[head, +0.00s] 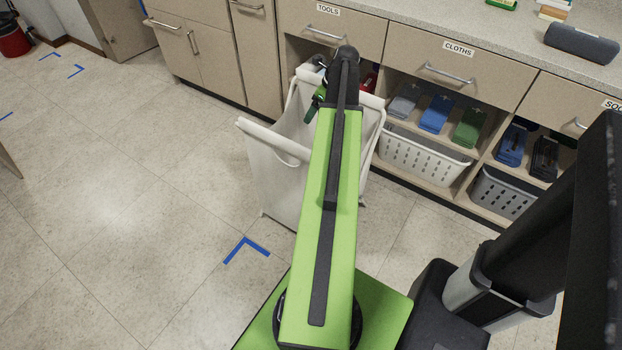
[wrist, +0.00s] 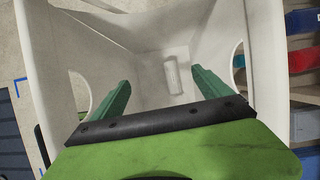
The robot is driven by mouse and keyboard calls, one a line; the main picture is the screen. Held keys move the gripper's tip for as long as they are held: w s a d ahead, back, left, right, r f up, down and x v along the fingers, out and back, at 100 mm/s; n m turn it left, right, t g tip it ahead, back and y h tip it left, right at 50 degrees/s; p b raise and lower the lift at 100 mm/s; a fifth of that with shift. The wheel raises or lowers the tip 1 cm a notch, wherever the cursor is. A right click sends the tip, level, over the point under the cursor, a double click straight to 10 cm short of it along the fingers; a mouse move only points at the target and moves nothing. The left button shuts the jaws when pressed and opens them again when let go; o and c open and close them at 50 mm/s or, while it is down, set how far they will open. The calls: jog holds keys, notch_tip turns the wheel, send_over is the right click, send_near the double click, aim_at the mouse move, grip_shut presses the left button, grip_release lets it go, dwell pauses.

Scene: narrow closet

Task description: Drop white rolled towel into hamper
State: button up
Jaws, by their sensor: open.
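The white hamper (head: 275,170) stands on the floor in front of the cabinets, with my arm reaching over it in the head view. In the wrist view I look down into the hamper (wrist: 215,35). The white rolled towel (wrist: 172,75) lies inside, on the hamper's bottom. My gripper (wrist: 160,92) is open and empty above the hamper's opening, its two green fingers wide apart. The towel is well below the fingers and apart from them. In the head view my gripper (head: 314,105) is partly hidden by my arm.
Shelves with folded cloths (head: 435,113), a white basket (head: 425,155) and a grey basket (head: 503,193) are to the right of the hamper. A counter (head: 480,45) with a dark grey roll (head: 582,43) runs above. The floor (head: 130,200) on the left is clear.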

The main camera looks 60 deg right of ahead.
jog(key=shift+r, duration=0.1)
jog(key=p+v, duration=1.6)
jog(key=v, duration=0.1)
jog(key=shift+r, duration=0.1)
